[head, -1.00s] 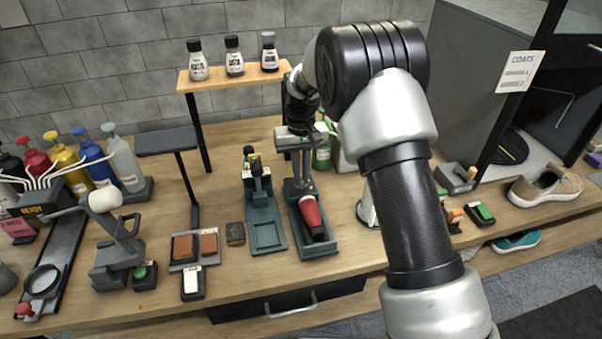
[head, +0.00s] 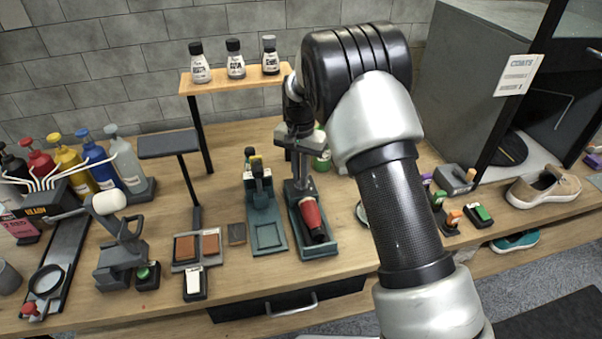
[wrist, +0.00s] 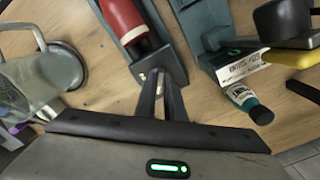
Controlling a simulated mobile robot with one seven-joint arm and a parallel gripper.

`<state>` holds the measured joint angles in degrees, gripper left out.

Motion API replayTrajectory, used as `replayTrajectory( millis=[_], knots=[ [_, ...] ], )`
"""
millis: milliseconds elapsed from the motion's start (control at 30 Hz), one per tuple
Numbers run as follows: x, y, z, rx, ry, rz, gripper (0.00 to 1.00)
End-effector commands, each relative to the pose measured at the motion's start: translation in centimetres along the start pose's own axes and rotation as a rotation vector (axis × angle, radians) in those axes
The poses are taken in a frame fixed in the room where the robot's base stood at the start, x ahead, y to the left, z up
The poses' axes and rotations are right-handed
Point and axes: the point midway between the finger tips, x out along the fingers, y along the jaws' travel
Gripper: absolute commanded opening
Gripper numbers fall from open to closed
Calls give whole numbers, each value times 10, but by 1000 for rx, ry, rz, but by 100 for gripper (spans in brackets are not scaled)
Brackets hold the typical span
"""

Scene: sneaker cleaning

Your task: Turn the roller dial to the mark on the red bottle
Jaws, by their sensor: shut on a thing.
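The red bottle (head: 310,214) with a black end lies in a teal cradle (head: 318,251) at the middle of the bench. It also shows at the top of the wrist view (wrist: 122,18). My gripper (head: 301,184) points down at the far end of this cradle. In the wrist view, its two dark fingers (wrist: 157,78) are shut on a small pale metallic piece at the cradle's end, which I take as the roller dial (wrist: 152,74). The fingers hide most of it. I cannot make out a mark on the bottle.
A second teal stand (head: 268,236) is just left of the cradle. A wooden shelf (head: 220,84) with several bottles stands behind. Pump bottles (head: 90,165) crowd the left.

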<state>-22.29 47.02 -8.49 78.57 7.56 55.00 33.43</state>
Motion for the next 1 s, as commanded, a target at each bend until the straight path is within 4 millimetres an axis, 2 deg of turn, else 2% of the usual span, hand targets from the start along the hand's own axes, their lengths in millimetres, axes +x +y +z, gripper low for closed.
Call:
replayTrajectory(
  millis=[200,500,1000],
  knots=[
    [-2,-1,-1,175,2,-1,0],
    [-2,-2,-1,335,2,-2,0],
    [-1,-2,-2,397,3,-2,0]
  ],
)
